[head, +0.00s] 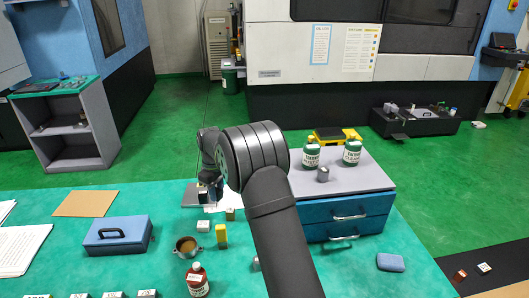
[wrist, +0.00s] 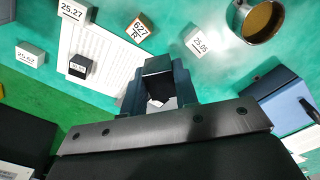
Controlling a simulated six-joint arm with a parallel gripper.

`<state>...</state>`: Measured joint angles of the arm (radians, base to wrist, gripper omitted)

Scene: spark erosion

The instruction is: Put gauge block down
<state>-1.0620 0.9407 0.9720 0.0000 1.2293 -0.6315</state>
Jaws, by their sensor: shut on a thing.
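My gripper (head: 209,194) is left of centre in the head view, over the far part of the green table, with my arm in front of it. In the wrist view, my gripper (wrist: 157,92) is shut on a dark block with a shiny face, the gauge block (wrist: 157,68). A printed white sheet (wrist: 98,62) lies beside and partly beneath it, with a small dark-faced block (wrist: 80,67) on it. Whether the held block touches anything below is unclear.
Labelled blocks reading 25.27 (wrist: 75,11), 627 R (wrist: 139,27) and 25.05 (wrist: 203,43) stand around the gripper.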

